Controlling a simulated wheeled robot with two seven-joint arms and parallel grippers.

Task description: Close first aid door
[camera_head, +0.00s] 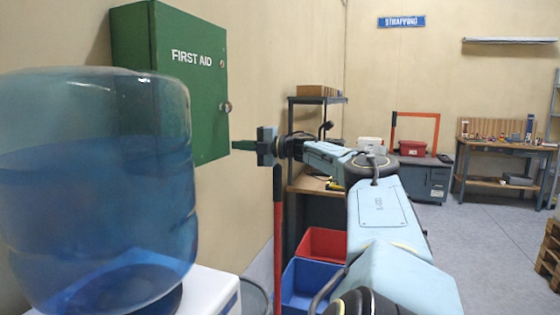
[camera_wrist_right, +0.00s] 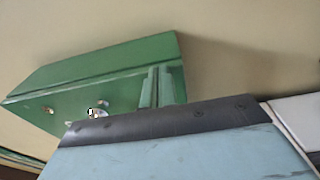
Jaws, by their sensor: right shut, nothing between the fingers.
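The green first aid cabinet (camera_head: 135,50) hangs on the left wall. Its door (camera_head: 190,85) carries the words FIRST AID and a round metal knob (camera_head: 226,107) near its right edge. The door looks flush with the box or nearly so; I cannot tell if a small gap is left. In the wrist view the cabinet (camera_wrist_right: 110,62) shows tilted, with the knob (camera_wrist_right: 98,112) on its lower face. My right gripper (camera_head: 236,146) is shut and empty, its tips just right of the door's lower right corner. I cannot tell whether they touch. My left gripper is out of view.
A large blue water bottle (camera_head: 100,190) on a white dispenser (camera_head: 212,292) stands close at the left, below the cabinet. A red post (camera_head: 277,240) and red (camera_head: 322,244) and blue (camera_head: 302,283) bins are below my right arm. Open floor lies right.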

